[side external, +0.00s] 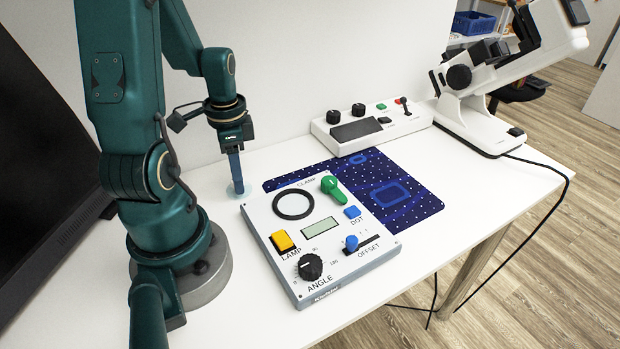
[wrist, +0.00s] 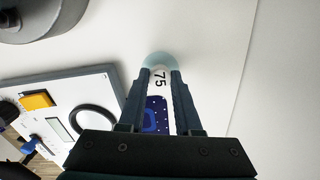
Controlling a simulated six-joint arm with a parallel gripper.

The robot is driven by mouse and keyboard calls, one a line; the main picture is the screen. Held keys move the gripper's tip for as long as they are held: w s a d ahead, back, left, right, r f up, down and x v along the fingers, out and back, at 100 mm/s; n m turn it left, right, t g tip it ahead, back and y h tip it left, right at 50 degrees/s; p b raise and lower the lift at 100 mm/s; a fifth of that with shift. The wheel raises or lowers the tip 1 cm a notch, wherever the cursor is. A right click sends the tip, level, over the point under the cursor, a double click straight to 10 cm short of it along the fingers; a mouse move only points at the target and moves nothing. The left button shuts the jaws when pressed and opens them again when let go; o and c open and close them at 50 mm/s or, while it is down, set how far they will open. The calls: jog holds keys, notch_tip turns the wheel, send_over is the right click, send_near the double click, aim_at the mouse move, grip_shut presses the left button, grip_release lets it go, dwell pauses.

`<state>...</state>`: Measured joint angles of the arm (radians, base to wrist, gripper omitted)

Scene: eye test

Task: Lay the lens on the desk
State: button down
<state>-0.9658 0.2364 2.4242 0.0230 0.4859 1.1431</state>
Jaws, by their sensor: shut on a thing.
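My gripper (side external: 236,183) points down above the white desk (side external: 215,260), left of the control box, and is shut on the lens (side external: 238,190). The lens is a pale, bluish, see-through round piece at the fingertips, low over the desk. I cannot tell whether it touches the desk. In the wrist view the lens (wrist: 160,58) shows between and beyond the fingertips of my gripper (wrist: 161,75). The number 75 shows between the fingers. The fingers hide part of the lens.
A second white panel (side external: 328,139) and a white instrument (side external: 470,125) stand behind.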

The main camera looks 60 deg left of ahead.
jog(key=shift+f, duration=0.3)
jog(key=c, duration=0.6)
grip_release()
jog(key=shift+r, duration=0.1)
notch_tip(320, 180, up, 11)
jog(key=w+d+r+n+t, duration=0.1)
jog(key=d+t, duration=0.2)
jog(key=d, duration=0.5)
jog(key=w+d+r+n+t, duration=0.1)
jog(key=d+r+t, duration=0.1)
jog(key=d, duration=0.7)
jog(key=shift+r+t, duration=0.3)
jog(key=shift+t, duration=0.1)
jog(key=shift+w, duration=0.1)
